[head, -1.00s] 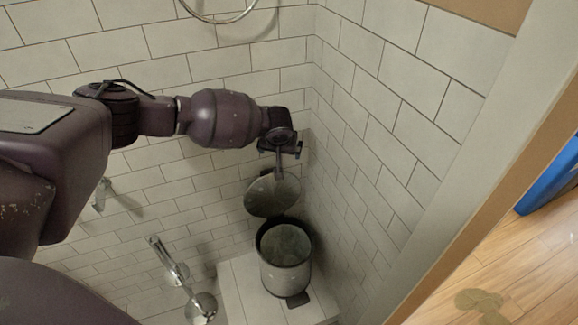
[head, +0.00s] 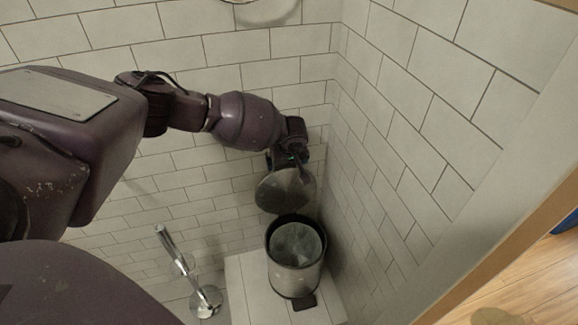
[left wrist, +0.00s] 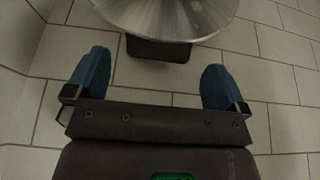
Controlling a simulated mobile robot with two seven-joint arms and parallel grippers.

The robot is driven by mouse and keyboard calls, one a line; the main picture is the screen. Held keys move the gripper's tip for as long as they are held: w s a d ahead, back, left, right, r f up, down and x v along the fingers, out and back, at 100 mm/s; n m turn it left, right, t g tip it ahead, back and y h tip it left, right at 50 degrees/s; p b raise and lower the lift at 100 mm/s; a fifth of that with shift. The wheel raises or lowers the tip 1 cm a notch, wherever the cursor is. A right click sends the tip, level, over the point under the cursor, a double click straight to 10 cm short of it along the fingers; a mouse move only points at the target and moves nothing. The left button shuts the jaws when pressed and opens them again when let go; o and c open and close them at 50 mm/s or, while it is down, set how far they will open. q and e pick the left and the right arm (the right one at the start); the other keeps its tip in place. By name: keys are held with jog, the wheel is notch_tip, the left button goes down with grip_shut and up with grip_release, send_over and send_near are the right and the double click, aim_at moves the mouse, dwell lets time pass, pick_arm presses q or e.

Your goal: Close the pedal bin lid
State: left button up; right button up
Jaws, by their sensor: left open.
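The pedal bin (head: 296,279) stands on a raised white tiled ledge in the corner, a dark-rimmed metal cylinder with its mouth uncovered. Its round lid (head: 287,195) is tilted up open at the bin's back. The black pedal (head: 304,302) is at the front foot. My left gripper (head: 287,160) is at the upper edge of the lid, partly hidden by it. In the left wrist view my open left gripper (left wrist: 155,62) has two blue fingers wide apart with nothing between them. A shiny round metal part (left wrist: 170,14), apparently the lid, lies just beyond the fingertips. My right gripper is not in view.
White tiled walls close in behind and to the right of the bin. A chrome stand (head: 176,250) with a round base is left of the bin. A chrome ring is on the wall at the top. A wood-edged opening is at right.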

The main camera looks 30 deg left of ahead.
aim_at(285, 166)
pick_arm(q)
jog(key=x, duration=0.2)
jog(key=shift+f+b, duration=0.35)
jog(key=shift+f, duration=0.05)
jog(key=shift+w+a+f, duration=0.15)
jog(key=shift+f, duration=0.1)
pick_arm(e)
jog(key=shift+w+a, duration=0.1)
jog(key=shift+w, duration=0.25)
pick_arm(q)
jog(key=shift+r, duration=0.1)
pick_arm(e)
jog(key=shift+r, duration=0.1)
pick_arm(q)
jog(key=shift+c, duration=0.3)
